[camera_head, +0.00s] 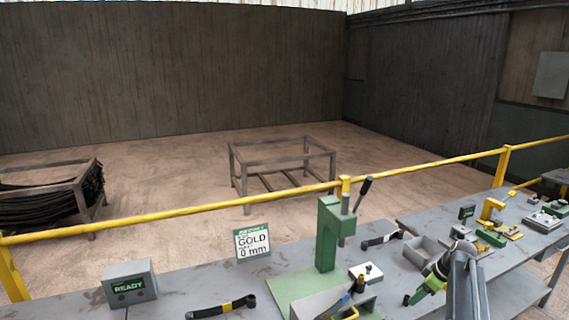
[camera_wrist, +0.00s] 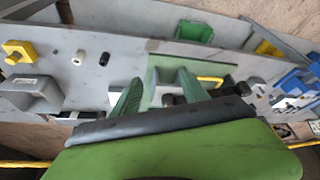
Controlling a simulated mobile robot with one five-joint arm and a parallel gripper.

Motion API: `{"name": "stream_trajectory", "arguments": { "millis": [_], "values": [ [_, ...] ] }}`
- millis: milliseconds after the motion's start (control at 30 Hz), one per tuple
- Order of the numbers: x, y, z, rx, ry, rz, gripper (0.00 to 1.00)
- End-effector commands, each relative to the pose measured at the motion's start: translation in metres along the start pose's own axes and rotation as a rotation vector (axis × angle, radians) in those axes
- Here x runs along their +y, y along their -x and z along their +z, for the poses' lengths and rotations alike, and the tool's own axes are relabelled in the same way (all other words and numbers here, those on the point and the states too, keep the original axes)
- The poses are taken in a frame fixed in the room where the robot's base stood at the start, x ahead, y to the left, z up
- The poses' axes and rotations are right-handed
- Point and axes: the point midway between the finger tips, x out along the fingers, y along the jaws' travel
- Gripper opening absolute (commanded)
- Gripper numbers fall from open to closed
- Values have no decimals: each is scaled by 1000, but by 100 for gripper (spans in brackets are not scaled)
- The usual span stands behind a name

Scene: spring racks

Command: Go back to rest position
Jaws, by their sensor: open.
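My gripper (camera_head: 426,291) is in the lower right of the head view, at the end of my dark grey arm, over the workbench (camera_head: 210,286). In the wrist view my gripper (camera_wrist: 158,92) shows two green fingers, spread apart with nothing held between them. The bench surface lies beyond the fingers. The wrist's own green and black body hides the lower middle of that view.
A green press (camera_head: 327,236) with a dark lever stands left of my gripper. A yellow rail (camera_head: 215,209) runs behind the bench.

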Motion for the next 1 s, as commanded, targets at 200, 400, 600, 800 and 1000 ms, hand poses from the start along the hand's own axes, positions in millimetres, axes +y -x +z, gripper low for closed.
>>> {"name": "stream_trajectory", "arguments": {
  "millis": [200, 400, 600, 800, 1000],
  "values": [
    [-14, -24, -25, 0, 43, -18, 52],
    [-40, -53, -56, -1, 101, -42, 52],
    [-97, -95, -90, -25, 192, -74, 52],
    [-200, -148, -108, -115, 193, -104, 52],
    [-319, -173, -71, -300, -175, -19, 52]
  ]
}}
